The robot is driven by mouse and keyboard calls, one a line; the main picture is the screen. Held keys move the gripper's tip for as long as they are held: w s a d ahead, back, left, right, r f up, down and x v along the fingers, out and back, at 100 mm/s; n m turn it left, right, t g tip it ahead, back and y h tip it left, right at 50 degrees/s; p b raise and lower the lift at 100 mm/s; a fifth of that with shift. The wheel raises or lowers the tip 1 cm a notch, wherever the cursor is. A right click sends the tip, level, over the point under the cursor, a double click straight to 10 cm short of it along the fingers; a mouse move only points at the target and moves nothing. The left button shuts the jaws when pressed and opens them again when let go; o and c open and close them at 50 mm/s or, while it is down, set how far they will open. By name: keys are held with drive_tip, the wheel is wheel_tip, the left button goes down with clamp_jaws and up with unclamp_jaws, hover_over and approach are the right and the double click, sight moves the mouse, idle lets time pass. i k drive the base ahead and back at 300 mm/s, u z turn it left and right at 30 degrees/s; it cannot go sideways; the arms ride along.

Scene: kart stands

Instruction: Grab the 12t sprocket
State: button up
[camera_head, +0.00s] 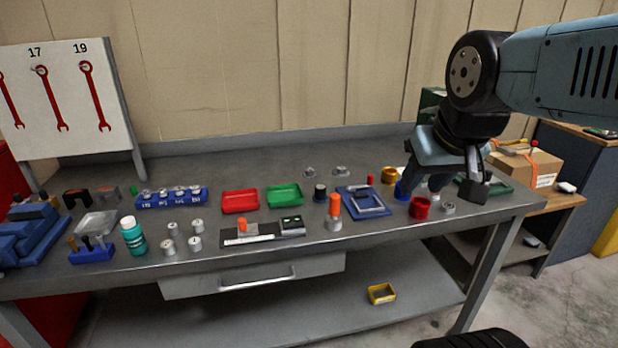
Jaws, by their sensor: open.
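Small grey metal parts that could be sprockets stand on the grey workbench (300,150): a round one (448,208) near the right front edge, and two at the back, one left (310,172) and one right (341,171). No tooth count is readable, so I cannot tell which is the 12t sprocket. My gripper (422,188) is open over the right end of the bench, pointing down. Nothing shows clearly between its fingers. It is just behind and above the red ring (420,208) and partly covers a blue ring (402,192).
A yellow-orange ring (389,175), a blue tray (362,203) and an orange-handled tool (334,215) stand left of my gripper. Red (240,202) and green (285,196) trays lie mid-bench. A blue rack (172,198) and several grey cylinders are further left.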

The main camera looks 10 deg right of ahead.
sight(309, 173)
drive_tip(key=u, duration=0.3)
drive_tip(key=i, duration=1.1)
drive_tip(key=z, duration=0.1)
